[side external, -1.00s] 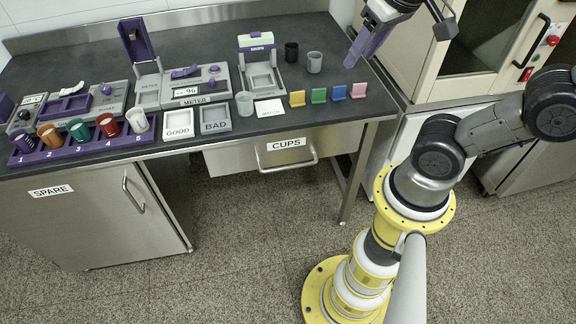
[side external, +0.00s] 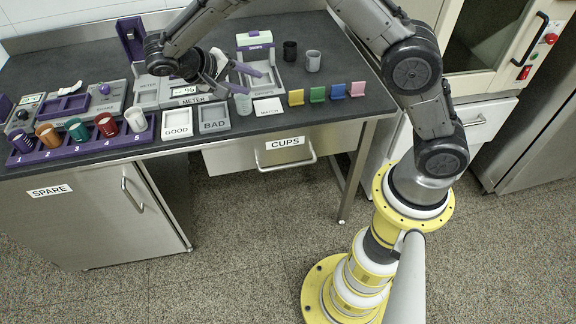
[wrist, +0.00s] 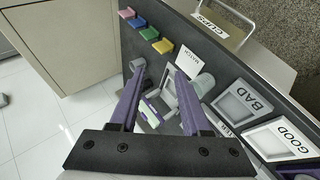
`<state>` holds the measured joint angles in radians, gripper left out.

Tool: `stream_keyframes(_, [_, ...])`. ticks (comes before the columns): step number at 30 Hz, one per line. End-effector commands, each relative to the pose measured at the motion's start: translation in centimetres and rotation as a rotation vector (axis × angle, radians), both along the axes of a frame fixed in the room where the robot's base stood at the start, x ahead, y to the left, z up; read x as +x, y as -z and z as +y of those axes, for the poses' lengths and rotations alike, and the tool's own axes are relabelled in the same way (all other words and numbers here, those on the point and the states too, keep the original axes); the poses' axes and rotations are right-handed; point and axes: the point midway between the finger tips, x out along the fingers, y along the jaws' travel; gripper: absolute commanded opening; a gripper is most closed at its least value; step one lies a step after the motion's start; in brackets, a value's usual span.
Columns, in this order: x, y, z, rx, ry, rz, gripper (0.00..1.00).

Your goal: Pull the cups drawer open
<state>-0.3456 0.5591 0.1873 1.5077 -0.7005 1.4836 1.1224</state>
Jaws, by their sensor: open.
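The cups drawer (side external: 232,160) is a grey front under the table top, with a white CUPS label (side external: 285,142) and a metal bar handle (side external: 286,163). It appears shut. In the wrist view the CUPS label (wrist: 212,24) and the handle (wrist: 232,12) show at the top. My gripper (side external: 248,78) is above the table, over the area near the meter, with its purple fingers apart and nothing between them. In the wrist view the two purple fingers (wrist: 158,95) are spread. My gripper is up and behind the drawer front, well apart from the handle.
On the table are the GOOD tray (side external: 177,122), the BAD tray (side external: 214,117), a pale cup (side external: 243,104), coloured stands (side external: 318,95) and a rack of several cups (side external: 85,142). The SPARE cabinet (side external: 90,220) is at left. The floor before the drawer is clear.

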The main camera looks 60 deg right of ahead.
Motion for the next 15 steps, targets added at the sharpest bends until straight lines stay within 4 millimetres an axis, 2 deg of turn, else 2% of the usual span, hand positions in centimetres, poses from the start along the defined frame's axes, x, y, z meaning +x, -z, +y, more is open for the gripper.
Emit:
stream_keyframes(1, [0.7,2.2,0.9,-0.041,-0.016,0.029,0.47])
stream_keyframes(7, [2.0,10.3,3.5,-0.196,-0.088,0.112,0.47])
stream_keyframes(11, [1.5,16.1,5.1,-0.289,-0.153,0.177,0.47])
stream_keyframes(15, [-0.2,22.5,6.2,-0.378,-0.239,0.265,0.47])
